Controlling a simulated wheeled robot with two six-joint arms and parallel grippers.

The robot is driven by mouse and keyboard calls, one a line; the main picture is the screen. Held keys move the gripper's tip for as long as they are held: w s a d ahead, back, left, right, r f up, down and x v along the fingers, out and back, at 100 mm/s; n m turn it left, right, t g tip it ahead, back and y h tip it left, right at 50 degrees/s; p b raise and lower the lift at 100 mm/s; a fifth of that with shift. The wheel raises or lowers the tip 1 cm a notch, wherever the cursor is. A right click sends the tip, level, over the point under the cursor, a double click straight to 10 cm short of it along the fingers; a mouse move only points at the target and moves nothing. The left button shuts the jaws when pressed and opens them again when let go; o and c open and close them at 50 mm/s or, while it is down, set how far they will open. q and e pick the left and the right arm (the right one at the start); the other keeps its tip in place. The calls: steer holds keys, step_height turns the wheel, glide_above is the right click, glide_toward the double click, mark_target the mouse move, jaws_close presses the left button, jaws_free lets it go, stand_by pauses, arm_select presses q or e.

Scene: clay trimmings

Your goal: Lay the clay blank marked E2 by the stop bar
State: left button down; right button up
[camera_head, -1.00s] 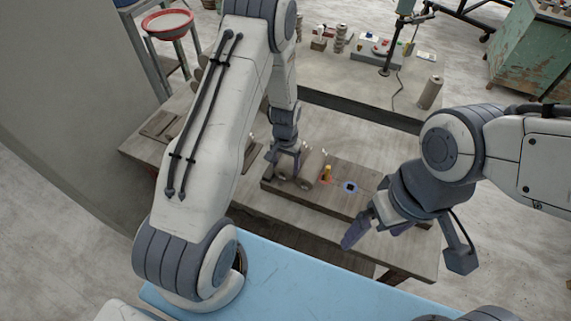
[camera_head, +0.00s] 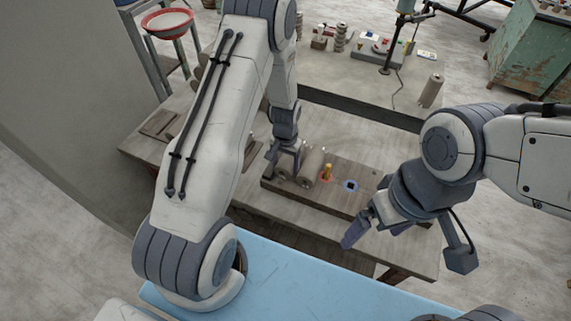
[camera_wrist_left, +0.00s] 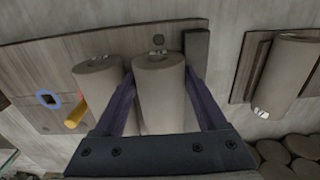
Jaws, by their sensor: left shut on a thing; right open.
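My left gripper (camera_head: 283,163) is shut on a grey clay cylinder (camera_wrist_left: 160,98), one finger on each side of it. It is over the wooden board (camera_head: 335,195) on the table. A dark upright bar (camera_wrist_left: 196,55), which looks like the stop bar, is just right of the held cylinder in the wrist view. I cannot read an E2 mark, nor tell whether the held cylinder rests on the board. My right gripper (camera_head: 374,232) is open and empty at the board's right front.
A yellow peg (camera_head: 327,172) and a blue ring (camera_head: 351,186) are on the board. Another cylinder (camera_wrist_left: 290,75) lies on a separate board at right in the wrist view, near several round ends (camera_wrist_left: 290,155). A back table (camera_head: 345,75) holds tools.

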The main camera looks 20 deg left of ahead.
arm_select(q)
steer(key=shift+f, duration=0.3)
